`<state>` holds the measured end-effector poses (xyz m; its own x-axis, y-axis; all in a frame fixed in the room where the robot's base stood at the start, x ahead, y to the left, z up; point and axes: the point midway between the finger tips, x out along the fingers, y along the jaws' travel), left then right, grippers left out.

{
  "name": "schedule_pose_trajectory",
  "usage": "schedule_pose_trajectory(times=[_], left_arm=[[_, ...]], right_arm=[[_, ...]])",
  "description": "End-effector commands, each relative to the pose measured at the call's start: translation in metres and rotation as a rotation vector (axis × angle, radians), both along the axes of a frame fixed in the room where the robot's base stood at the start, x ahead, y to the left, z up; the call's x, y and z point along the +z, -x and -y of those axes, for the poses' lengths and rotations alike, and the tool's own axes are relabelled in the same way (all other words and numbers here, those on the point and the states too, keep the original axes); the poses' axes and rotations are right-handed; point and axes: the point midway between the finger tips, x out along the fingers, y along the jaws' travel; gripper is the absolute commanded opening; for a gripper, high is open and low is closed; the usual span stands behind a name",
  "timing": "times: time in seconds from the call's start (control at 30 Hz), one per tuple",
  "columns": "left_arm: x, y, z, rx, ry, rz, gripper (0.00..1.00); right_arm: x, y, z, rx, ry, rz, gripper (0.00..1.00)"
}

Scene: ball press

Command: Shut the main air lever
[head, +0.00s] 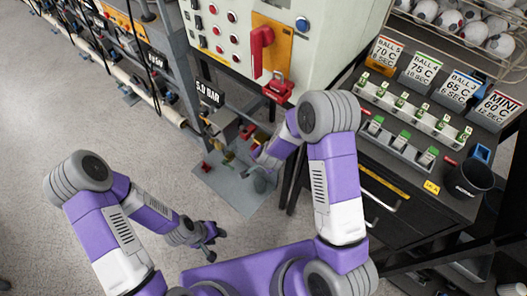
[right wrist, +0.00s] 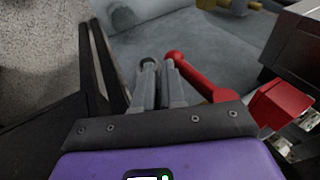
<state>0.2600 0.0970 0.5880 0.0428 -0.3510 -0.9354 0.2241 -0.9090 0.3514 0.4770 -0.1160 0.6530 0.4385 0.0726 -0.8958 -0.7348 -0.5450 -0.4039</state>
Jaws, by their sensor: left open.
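The main air lever (right wrist: 205,78), a red bar with a rounded end, shows in the right wrist view just right of my right gripper's fingers. My right gripper (right wrist: 160,66) has its two grey fingers close together, with nothing seen between them; their tips are beside the lever's rounded end. I cannot tell whether they touch it. In the head view, my right arm reaches down to the grey plate (head: 233,194) under the 5.0 BAR sign (head: 209,93), and hides part of the fittings there. My left gripper (head: 211,240) is open and empty over the floor, away from the lever.
A control cabinet (head: 225,15) with a large red switch (head: 262,48) stands above the plate. In the right wrist view, a red block (right wrist: 280,104) and dark metal box are at right. A black bench with ball signs, green-marked racks and a black cup (head: 470,178) is at right.

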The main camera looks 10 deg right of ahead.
Motion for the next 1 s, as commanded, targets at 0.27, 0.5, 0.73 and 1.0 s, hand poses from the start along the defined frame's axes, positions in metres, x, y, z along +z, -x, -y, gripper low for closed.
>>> schedule_pose_trajectory(times=[0.27, 0.5, 0.73, 1.0], left_arm=[[-0.0012, 0.0, 0.0, 0.0, 0.0, 0.0, 0.43], [-0.0009, 0.0, 0.0, 0.0, 0.0, 0.0, 0.43], [-0.001, -0.0001, 0.0, 0.0, 0.0, 0.0, 0.43], [-0.0057, -0.0001, 0.0, 0.0, 0.0, 0.0, 0.43]], right_arm=[[-0.0093, 0.0013, -0.0001, -0.004, 0.002, -0.017, 0.0], [-0.0085, -0.0005, -0.0014, -0.003, 0.001, -0.013, 0.0], [-0.0078, -0.0009, -0.0016, -0.003, 0.001, -0.012, 0.0], [-0.0086, 0.0061, 0.001, 0.002, 0.0, -0.012, 0.0]])
